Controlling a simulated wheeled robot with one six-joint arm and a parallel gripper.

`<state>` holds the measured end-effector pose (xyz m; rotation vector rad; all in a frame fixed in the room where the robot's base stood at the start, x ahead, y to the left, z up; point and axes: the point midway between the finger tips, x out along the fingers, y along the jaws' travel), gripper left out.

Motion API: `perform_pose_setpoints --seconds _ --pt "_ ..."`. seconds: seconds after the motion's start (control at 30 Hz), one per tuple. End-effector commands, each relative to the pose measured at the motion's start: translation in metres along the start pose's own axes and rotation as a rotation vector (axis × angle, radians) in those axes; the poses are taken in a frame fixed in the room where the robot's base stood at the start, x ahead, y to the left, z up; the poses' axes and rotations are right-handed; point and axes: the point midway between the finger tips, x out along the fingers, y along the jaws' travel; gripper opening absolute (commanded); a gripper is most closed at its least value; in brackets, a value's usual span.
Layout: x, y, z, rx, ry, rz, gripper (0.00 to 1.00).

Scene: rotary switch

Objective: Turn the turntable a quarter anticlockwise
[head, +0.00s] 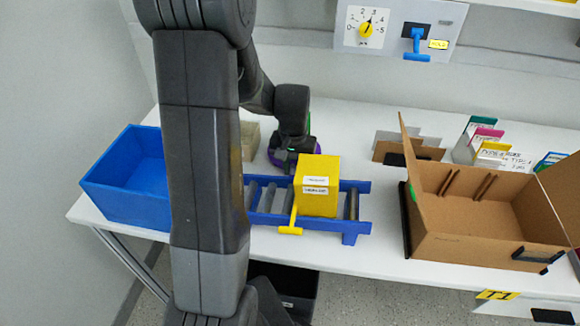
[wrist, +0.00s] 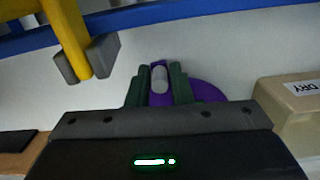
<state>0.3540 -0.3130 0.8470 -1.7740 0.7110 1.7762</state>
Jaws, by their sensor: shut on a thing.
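The turntable is a purple disc (wrist: 205,91) lying flat on the white table, with a grey upright peg (wrist: 159,78) near its edge. In the wrist view my gripper (wrist: 158,88) has its two dark green fingers on either side of the peg, shut on it. In the head view a part of the purple turntable (head: 278,158) shows under my gripper (head: 295,150), behind the roller conveyor. My gripper hides the rest of the disc there, and the fingertips are hard to make out.
The blue roller conveyor (head: 355,187) with a yellow box (head: 319,184) stands just in front. A beige box marked DRY (wrist: 291,108) is close on the right in the wrist view. A blue bin (head: 130,175) and an open cardboard box (head: 470,230) stand farther out.

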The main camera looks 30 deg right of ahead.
Motion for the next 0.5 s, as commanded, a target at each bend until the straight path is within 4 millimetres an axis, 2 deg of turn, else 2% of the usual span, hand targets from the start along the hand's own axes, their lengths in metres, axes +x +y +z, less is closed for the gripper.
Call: perform_pose_setpoints --seconds 0.2,0.23,0.3,0.5 --pt "-0.0011 0.0012 -0.0013 0.003 0.004 0.002 0.00" --pt "-0.0011 0.0011 -0.0013 0.004 0.004 0.002 0.25" --pt "-0.0010 0.0010 -0.0012 0.003 0.004 0.002 0.36" --pt "-0.0006 0.0006 -0.0007 0.003 0.002 0.001 0.36"
